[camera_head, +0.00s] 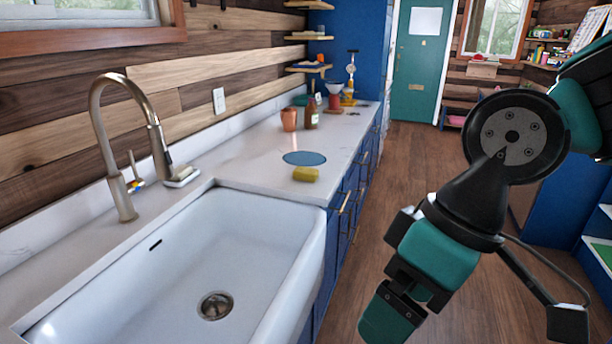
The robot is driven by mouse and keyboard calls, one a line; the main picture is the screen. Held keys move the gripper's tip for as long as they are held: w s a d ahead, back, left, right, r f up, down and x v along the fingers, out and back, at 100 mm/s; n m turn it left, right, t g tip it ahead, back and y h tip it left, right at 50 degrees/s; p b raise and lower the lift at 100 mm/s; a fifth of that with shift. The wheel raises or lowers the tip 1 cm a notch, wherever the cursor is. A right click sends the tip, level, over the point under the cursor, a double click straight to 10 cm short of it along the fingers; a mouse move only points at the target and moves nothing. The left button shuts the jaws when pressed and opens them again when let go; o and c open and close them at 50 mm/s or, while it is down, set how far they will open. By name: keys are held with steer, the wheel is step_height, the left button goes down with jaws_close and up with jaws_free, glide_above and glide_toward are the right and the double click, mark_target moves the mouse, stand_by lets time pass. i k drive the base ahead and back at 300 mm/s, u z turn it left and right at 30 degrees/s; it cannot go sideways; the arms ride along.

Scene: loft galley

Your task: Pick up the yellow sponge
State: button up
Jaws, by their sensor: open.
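The yellow sponge (306,174) lies on the white countertop, just past the far right corner of the sink and close to the counter's front edge. It sits beside a round blue mat (304,158), on the near side of it. My gripper (392,318) hangs at the lower right, over the floor in front of the counter and well apart from the sponge. It is open, and nothing shows between its fingers. The lower end of the gripper is close to the bottom edge of the view.
A white sink (255,240) with a tall curved faucet (118,150) fills the near counter. A soap dish (181,176) stands behind it. A copper cup (289,119) and a brown bottle (311,113) stand farther back. The wooden floor (415,165) is clear toward the teal door.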

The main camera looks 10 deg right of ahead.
mark_target(305, 174)
steer(key=z, duration=1.1)
steer(key=i, duration=2.6)
steer(key=u, duration=3)
